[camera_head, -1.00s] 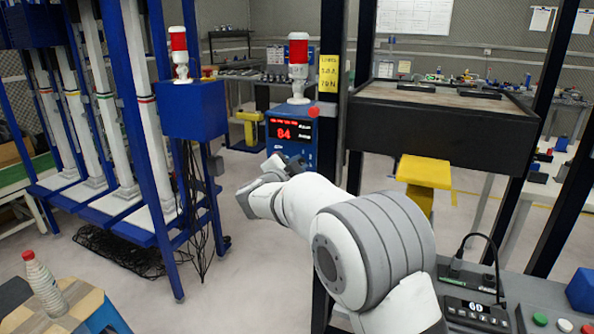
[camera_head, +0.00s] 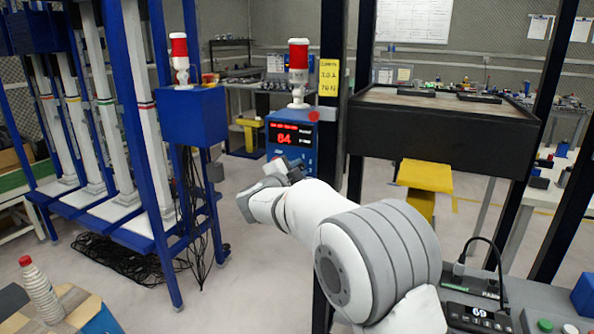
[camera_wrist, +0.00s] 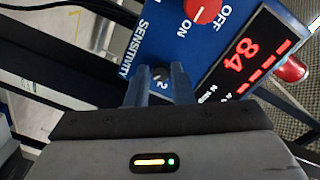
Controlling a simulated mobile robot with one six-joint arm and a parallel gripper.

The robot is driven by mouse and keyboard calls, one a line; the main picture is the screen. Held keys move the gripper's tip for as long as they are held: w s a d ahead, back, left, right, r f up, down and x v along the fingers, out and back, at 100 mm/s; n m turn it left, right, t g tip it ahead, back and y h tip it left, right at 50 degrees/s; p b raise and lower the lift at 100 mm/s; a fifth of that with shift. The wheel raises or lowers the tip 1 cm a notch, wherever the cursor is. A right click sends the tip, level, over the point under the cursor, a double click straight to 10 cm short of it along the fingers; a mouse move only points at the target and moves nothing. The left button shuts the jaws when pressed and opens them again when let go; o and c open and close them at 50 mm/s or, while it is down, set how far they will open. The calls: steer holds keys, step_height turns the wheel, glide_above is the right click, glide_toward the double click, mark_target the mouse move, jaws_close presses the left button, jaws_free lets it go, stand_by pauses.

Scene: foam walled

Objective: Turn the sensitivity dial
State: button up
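The sensitivity dial (camera_wrist: 159,74) is a small dark knob on a blue panel (camera_wrist: 152,42), beside the printed word SENSITIVITY and a number 2. My gripper (camera_wrist: 158,76) has its two fingers on either side of the dial in the wrist view. The fingers are apart, with blue panel showing between them and the knob. Whether a finger touches the knob is hard to tell. In the head view the blue box (camera_head: 281,137) stands beyond my arm; the dial cannot be made out there.
A red ON/OFF knob (camera_wrist: 202,10) and a red 84 display (camera_wrist: 243,60) sit close to the dial. A red signal lamp (camera_head: 298,60) stands on the box. A dark post (camera_head: 327,110) is just right of it. Blue racks (camera_head: 140,110) stand left.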

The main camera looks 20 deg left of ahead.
steer(key=o, duration=0.4)
steer(key=s, duration=0.7)
steer(key=shift+s+a+r, duration=0.15)
steer(key=shift+s+a, duration=0.2)
steer(key=shift+s, duration=0.05)
